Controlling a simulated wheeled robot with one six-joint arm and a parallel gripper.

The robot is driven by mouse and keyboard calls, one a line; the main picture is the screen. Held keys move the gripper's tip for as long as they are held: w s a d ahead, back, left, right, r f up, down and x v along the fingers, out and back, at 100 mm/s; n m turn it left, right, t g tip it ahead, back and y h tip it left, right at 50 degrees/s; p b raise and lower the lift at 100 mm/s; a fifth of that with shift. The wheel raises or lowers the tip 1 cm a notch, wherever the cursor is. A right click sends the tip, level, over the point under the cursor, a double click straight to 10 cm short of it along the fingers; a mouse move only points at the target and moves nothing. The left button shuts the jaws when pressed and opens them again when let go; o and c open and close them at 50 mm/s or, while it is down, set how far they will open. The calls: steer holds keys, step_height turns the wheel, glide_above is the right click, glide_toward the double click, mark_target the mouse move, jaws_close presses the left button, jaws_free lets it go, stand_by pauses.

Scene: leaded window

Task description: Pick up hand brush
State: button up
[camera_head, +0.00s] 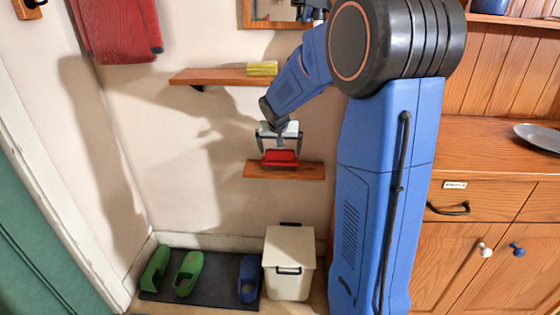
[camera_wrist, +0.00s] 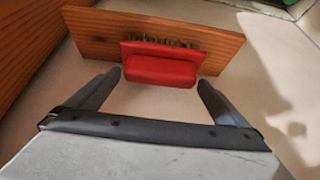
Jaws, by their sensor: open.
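The hand brush (camera_head: 281,158) is red and lies on a small wooden shelf (camera_head: 285,171) on the wall. In the wrist view the brush (camera_wrist: 160,70) shows its red body, with a row of dark bristles along the side towards the shelf board (camera_wrist: 95,35). My gripper (camera_head: 280,150) is right above the brush in the head view. In the wrist view my gripper (camera_wrist: 162,85) is open, with one finger near each end of the brush. The fingers appear apart from it, and nothing is held.
A higher shelf (camera_head: 215,76) carries a yellow block-like thing (camera_head: 262,69). Below stand a white bin (camera_head: 290,262) and a dark mat (camera_head: 215,268) with green shoes (camera_head: 187,273) and a blue shoe (camera_head: 249,279). A wooden cabinet (camera_head: 490,200) is at the right.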

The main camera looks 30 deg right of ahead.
steer(key=c, duration=1.2)
steer(key=shift+r, duration=0.15)
